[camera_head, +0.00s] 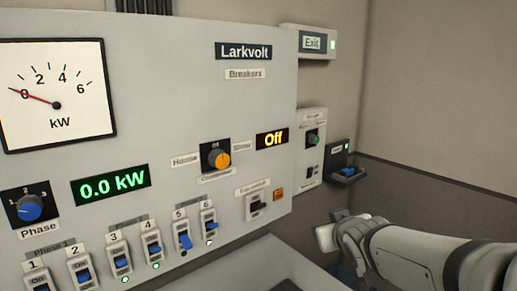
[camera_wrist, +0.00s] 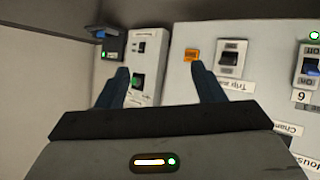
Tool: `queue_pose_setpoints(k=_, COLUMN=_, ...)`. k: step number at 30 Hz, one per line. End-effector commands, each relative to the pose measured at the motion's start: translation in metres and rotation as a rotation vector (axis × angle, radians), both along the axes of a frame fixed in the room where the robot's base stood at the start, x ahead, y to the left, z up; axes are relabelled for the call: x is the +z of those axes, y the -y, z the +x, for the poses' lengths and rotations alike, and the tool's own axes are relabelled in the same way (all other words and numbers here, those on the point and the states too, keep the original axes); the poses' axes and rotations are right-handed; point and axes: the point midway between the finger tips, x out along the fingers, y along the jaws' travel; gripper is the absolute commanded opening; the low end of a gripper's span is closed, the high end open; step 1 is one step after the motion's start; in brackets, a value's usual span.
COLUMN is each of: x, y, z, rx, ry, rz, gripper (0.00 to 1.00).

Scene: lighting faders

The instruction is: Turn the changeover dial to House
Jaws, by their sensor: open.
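The changeover dial (camera_head: 217,158) is an orange knob on a black plate on the grey panel. A House label (camera_head: 184,160) is on its left, another label on its right, and "Off" above it. The display (camera_head: 272,139) beside it reads "Off". My gripper (camera_wrist: 160,70) is open and empty, its two dark fingers apart. In the head view my arm's end is at the lower right, well right of and below the dial, with the fingers not clearly visible. The wrist view is upside down; it shows part of the House label (camera_wrist: 305,163) but not the dial.
A trip switch (camera_head: 258,206) and orange button (camera_head: 279,194) lie between the dial and my gripper. Breakers (camera_head: 118,258) line the panel's lower part. A blue Phase dial (camera_head: 30,207) is at left. A small box with a green knob (camera_head: 313,138) is at right.

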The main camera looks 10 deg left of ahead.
Motion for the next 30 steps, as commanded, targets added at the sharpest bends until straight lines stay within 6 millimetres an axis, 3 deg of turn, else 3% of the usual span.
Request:
queue_pose_setpoints(k=1, x=0.027, y=-0.031, z=0.015, rx=0.099, ry=0.078, rz=0.027, gripper=0.62)
queue_pose_setpoints(k=3, x=0.055, y=-0.072, z=0.027, rx=0.235, ry=0.187, rz=0.064, gripper=0.62)
queue_pose_setpoints(k=6, x=0.086, y=-0.124, z=0.030, rx=0.419, ry=0.302, rz=0.126, gripper=0.62)
queue_pose_setpoints(k=10, x=0.111, y=-0.172, z=0.021, rx=0.607, ry=0.389, rz=0.197, gripper=0.62)
queue_pose_setpoints(k=17, x=0.124, y=-0.207, z=0.011, rx=0.741, ry=0.434, rz=0.253, gripper=0.62)
queue_pose_setpoints(k=30, x=0.124, y=-0.258, z=0.048, rx=0.742, ry=0.434, rz=0.255, gripper=0.62)
